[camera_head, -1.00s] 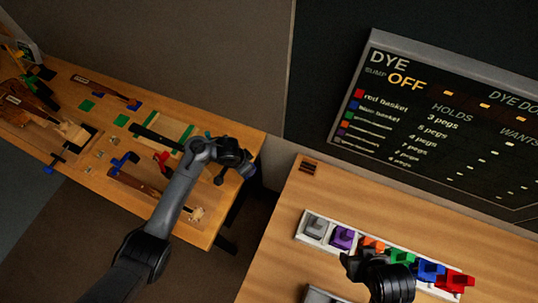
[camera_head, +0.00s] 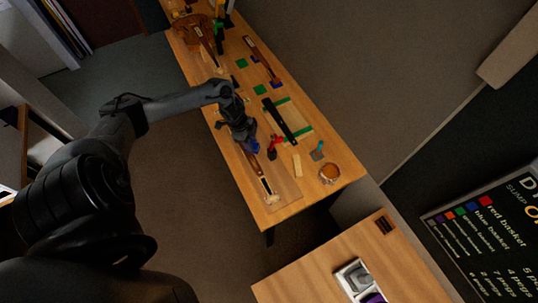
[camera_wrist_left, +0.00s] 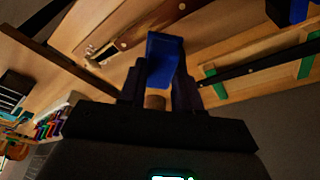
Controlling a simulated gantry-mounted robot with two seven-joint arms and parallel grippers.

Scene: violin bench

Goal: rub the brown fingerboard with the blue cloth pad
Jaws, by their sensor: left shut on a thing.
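My left gripper (camera_head: 250,143) is shut on the blue cloth pad (camera_wrist_left: 165,60), which sticks out between its fingers in the left wrist view. In the head view the pad (camera_head: 254,147) is a small blue patch under the gripper. A long brown piece with a pale end (camera_head: 255,166) lies on the bench just beside the gripper; it also shows in the wrist view (camera_wrist_left: 127,37). Another long brown strip (camera_head: 262,61) lies farther back. I cannot tell which is the fingerboard, nor whether the pad touches anything. My right gripper is out of view.
A black strip (camera_head: 279,120) lies across green supports on the wooden bench (camera_head: 330,152). A red tool (camera_head: 273,147), a blue-green item (camera_head: 318,150) and a round dish (camera_head: 329,173) are near it. A violin body (camera_head: 194,30) lies at the far end.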

